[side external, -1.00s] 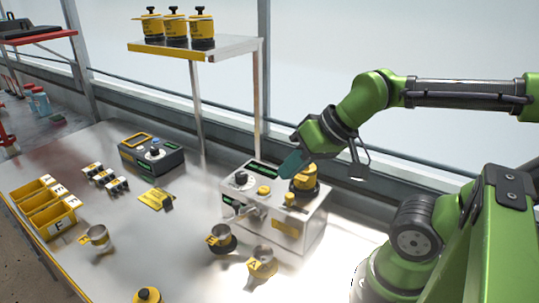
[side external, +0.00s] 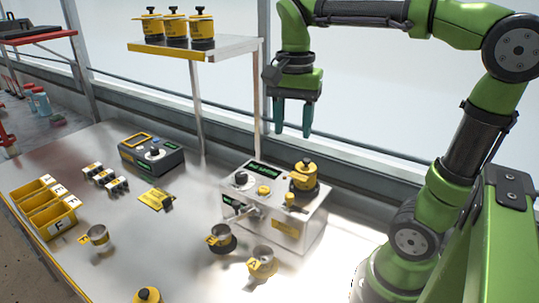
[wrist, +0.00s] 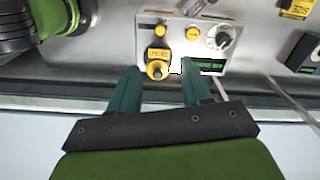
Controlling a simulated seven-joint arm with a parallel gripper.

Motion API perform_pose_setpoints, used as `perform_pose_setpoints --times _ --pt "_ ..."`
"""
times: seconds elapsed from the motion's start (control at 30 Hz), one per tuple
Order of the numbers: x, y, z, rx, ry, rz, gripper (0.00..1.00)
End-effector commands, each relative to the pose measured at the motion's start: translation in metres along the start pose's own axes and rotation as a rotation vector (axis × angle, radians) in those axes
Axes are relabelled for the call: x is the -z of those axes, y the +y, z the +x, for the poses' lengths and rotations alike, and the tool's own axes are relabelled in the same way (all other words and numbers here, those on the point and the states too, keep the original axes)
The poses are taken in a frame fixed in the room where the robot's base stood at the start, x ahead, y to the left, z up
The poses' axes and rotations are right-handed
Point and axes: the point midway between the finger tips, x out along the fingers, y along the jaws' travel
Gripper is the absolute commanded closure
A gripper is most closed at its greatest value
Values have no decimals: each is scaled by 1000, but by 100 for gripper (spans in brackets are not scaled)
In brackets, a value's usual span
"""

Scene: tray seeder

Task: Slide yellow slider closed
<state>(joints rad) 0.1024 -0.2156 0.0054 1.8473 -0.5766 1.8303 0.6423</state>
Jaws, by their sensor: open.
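A silver seeder box (side external: 305,225) stands on the metal table. On its top are a yellow canister (side external: 304,177) with a dark-topped knob, a small yellow knob (side external: 264,190) and a yellow-capped post (side external: 290,198). I cannot tell for sure which yellow part is the slider, or its position. My gripper (side external: 294,130) is open and empty, pointing down, well above the box. In the wrist view the canister (wrist: 157,55) appears between the fingertips, apart from them. Two yellow parts (wrist: 161,31) (wrist: 193,33) show beyond it, beside a dial (wrist: 221,37).
A shelf (side external: 190,47) with several yellow canisters stands behind the table. Loose cups (side external: 262,266) stand in front of the box. A dark control box (side external: 150,157) and yellow bins (side external: 47,212) are at left. A window rail runs behind.

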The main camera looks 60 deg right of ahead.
Motion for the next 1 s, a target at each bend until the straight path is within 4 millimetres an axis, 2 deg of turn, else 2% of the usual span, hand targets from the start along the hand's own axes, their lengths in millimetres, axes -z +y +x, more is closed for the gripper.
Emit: perform_pose_setpoints --times 0.17,0.5,0.7,0.83,1.0 --pt "0 1 28 -3 -1 -4 52" --pt "-1 1 104 -3 -2 -7 52" --pt "-1 1 140 -2 -2 -7 52" --pt "-1 0 155 0 -1 -7 52" --pt "0 -1 162 3 0 -6 52"
